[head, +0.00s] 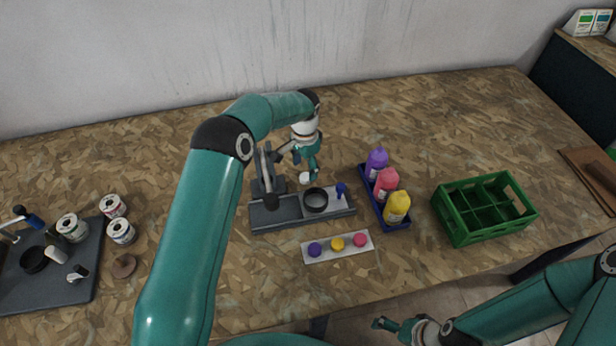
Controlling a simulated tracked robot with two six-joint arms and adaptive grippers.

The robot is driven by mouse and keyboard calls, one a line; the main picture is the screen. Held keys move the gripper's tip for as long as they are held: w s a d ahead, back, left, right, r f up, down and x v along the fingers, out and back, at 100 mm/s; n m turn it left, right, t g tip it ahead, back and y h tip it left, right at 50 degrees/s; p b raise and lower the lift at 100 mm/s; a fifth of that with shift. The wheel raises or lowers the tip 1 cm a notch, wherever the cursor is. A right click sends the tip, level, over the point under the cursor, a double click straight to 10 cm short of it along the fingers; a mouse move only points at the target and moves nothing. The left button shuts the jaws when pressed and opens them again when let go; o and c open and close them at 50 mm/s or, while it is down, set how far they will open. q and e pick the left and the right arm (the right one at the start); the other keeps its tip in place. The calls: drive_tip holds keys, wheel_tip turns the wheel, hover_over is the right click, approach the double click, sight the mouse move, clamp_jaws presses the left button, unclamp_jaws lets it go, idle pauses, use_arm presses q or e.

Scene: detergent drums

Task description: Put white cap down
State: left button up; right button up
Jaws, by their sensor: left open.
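The left gripper's jaws are open, with the fingertips close above the cap. I cannot tell whether they touch it, or exactly what the cap rests on. My right gripper (384,323) is low at the bottom of the view, in front of the table edge, far from the cap. Its jaws are too small to read.
The fixture holds a black ring (315,199) and a blue-topped piece (341,190). A strip (328,252) with purple, yellow and pink caps lies in front. Purple, red and yellow bottles (387,185) stand in a blue tray; a green crate (484,208) is to the right.

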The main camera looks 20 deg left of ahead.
sight(305, 177)
use_arm(q)
drive_tip(key=shift+f+p, duration=0.35)
drive_tip(key=shift+f, duration=1.6)
drive_tip(key=c, duration=0.8)
drive_tip(key=shift+r, duration=0.1)
drive_tip(key=shift+r, duration=0.4)
drive_tip(key=shift+r+b, duration=1.25)
drive_tip(key=shift+r, duration=9)
drive_tip(key=s+d+f+n, duration=0.2)
drive_tip(key=s+f+n, duration=0.4)
drive_tip(key=s+f, duration=0.3)
drive_tip(key=shift+s+d, duration=0.2)
drive_tip(key=shift+d, duration=0.05)
